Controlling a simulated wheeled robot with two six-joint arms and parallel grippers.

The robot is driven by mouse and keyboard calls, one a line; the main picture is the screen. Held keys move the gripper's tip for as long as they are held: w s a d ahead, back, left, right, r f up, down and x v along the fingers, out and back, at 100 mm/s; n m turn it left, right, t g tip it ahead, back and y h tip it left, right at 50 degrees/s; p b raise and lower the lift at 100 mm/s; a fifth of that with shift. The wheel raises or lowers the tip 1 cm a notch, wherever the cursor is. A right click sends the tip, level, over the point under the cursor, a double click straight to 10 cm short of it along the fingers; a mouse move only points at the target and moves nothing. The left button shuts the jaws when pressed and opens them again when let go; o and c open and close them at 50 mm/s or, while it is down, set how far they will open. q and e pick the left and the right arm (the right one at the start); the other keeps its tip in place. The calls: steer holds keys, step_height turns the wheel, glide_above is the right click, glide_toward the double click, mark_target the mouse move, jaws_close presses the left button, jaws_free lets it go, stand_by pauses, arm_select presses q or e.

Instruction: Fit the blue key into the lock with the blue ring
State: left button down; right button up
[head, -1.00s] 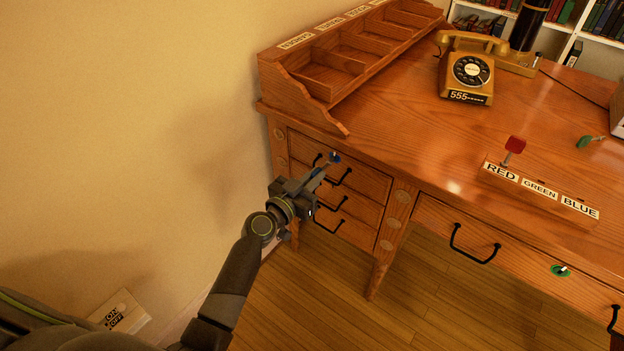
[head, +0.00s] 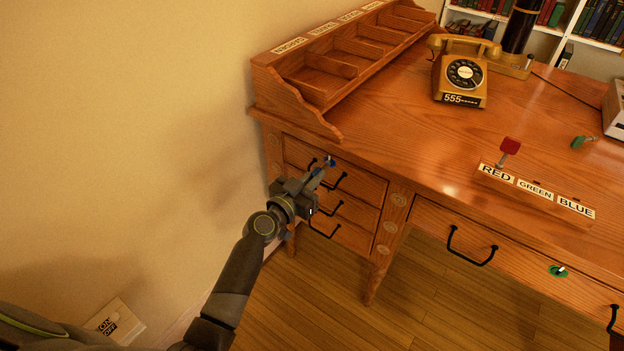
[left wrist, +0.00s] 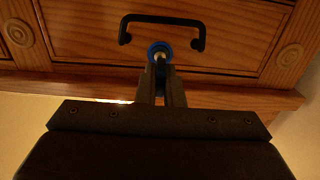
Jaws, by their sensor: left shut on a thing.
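My left gripper (head: 318,174) is shut on the blue key, at the front of the upper left drawer. In the left wrist view its fingers (left wrist: 161,88) point at the lock with the blue ring (left wrist: 160,48), just below the black drawer handle. A pale metal part shows in the middle of the ring, in line with the fingers. Most of the key is hidden between the fingers. In the head view a blue spot (head: 331,161) shows at the fingertips; I cannot tell whether the key tip is inside the lock. My right gripper is not in view.
A red key (head: 509,147) stands in the labelled block (head: 535,197) on the desk. A green key (head: 581,142) lies farther back. A green-ringed lock (head: 558,271) is on the middle drawer. A telephone (head: 461,78) and an open organiser (head: 340,70) stand behind.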

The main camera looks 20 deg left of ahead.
arm_select(q)
steer(key=c, duration=1)
jaws_free()
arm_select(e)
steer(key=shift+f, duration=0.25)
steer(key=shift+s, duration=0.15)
